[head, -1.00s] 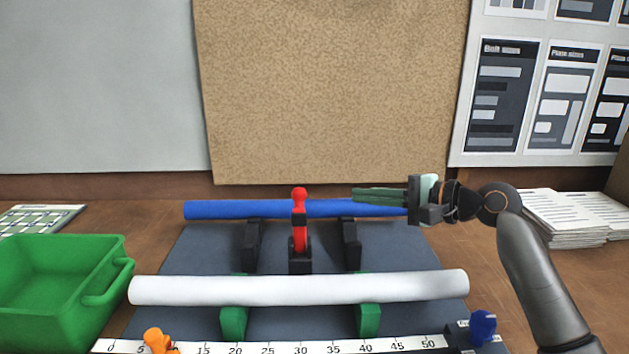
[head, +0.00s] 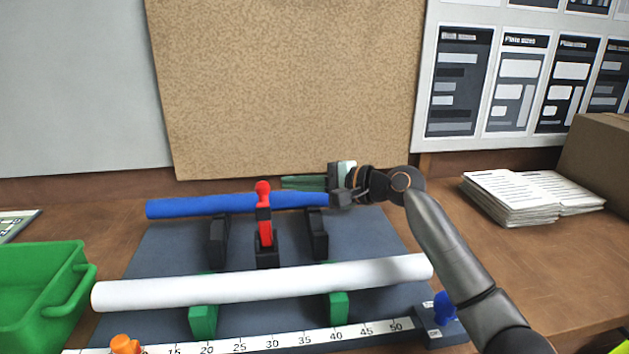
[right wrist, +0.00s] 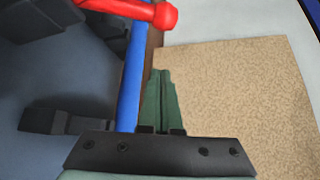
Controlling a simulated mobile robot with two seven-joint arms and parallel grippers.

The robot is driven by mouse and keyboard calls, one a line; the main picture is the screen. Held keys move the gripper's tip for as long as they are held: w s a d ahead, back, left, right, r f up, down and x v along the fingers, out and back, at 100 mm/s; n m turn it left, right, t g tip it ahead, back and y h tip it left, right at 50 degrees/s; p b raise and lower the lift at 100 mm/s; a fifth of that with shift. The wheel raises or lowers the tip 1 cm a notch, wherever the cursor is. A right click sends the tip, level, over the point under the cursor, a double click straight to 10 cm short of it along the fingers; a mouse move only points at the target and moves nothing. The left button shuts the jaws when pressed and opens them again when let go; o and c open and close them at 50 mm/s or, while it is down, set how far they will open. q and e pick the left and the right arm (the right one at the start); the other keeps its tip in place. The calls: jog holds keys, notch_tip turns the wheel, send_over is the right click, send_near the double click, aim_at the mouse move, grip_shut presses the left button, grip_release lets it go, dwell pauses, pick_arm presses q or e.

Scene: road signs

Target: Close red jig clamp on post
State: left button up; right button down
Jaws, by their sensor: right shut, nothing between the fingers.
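The red jig clamp (head: 265,217) stands on a black base in the middle of the dark jig board, its handle upright with a round knob on top. The knob and part of the handle also show in the right wrist view (right wrist: 163,15). The post, which I take to be the blue tube (head: 186,207), lies across black cradles behind the clamp. My right gripper (head: 284,182) is shut and empty, pointing left. Its green fingers are above and behind the tube, a little right of the red knob and apart from it. My left gripper is not in view.
A white tube (head: 250,284) lies on green cradles in front. A ruler (head: 270,342) with an orange piece (head: 124,344) and a blue knob (head: 444,306) is at the front edge. A green bin (head: 40,290) stands left; paper stacks (head: 515,197) lie right.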

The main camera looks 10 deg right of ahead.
jog(key=shift+s+a+r+p, duration=0.2)
jog(key=shift+s+a+p, duration=0.3)
jog(key=shift+a, duration=0.3)
jog(key=shift+s+a+r+p, duration=0.15)
jog(key=shift+s+a+p, duration=0.1)
jog(key=shift+s+a, duration=0.45)
